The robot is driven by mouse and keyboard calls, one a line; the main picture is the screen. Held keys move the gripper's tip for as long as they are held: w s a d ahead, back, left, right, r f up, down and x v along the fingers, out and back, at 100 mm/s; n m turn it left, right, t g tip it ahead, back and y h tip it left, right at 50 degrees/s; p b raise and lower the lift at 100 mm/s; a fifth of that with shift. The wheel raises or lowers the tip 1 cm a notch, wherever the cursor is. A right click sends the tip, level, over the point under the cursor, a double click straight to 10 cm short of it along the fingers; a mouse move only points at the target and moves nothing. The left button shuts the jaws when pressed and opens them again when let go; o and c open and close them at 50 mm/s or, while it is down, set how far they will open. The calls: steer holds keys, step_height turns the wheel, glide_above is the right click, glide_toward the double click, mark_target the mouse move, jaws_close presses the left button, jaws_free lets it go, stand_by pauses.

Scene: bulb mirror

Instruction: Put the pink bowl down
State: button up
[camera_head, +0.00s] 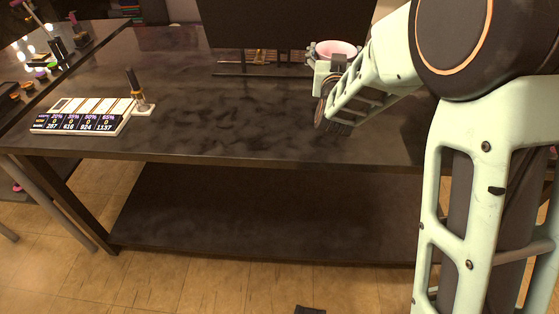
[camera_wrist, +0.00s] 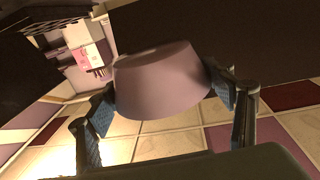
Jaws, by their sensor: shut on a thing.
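The pink bowl (camera_head: 336,47) is at my gripper (camera_head: 332,66), in front of the right part of the dark screen in the head view. In the wrist view the bowl (camera_wrist: 160,80) sits between the two blue-padded fingers of my gripper (camera_wrist: 165,97), which are shut on it from both sides. The bowl is above the dark table (camera_head: 230,120). The head view does not show clearly how far it is above the top. My gripper hides its lower part there.
A large black screen (camera_head: 285,22) stands at the back of the table. A white display board (camera_head: 85,116) with price labels and a small brush holder (camera_head: 140,103) are at the left. The middle of the tabletop is clear. A lower shelf (camera_head: 265,210) is empty.

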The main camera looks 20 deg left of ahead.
steer(key=a+f+y+b, duration=0.1)
steer(key=a+f+b, duration=0.35)
steer(key=a, duration=0.35)
steer(key=shift+n+y, duration=0.3)
steer(key=shift+n, duration=0.2)
steer(key=s+f+b, duration=0.1)
steer(key=s+f, duration=0.1)
steer(key=s, duration=0.2)
steer(key=s+a+f+b, duration=0.1)
steer(key=s+f, duration=0.1)
steer(key=s, duration=0.2)
steer(key=s+a+f+b, duration=0.1)
steer(key=s+f+b, duration=0.1)
steer(key=s+f, duration=0.1)
steer(key=shift+s, duration=0.7)
steer(key=shift+s+f, duration=0.35)
steer(key=shift+s, duration=0.05)
steer(key=f, duration=0.1)
steer(key=s+f+b, duration=0.1)
steer(key=f, duration=0.1)
steer(key=f+b, duration=0.1)
steer(key=shift+s+a+f, duration=0.15)
steer(key=shift+s, duration=0.2)
steer(key=shift+f, duration=0.25)
steer(key=shift+f, duration=0.2)
steer(key=o, duration=1.6)
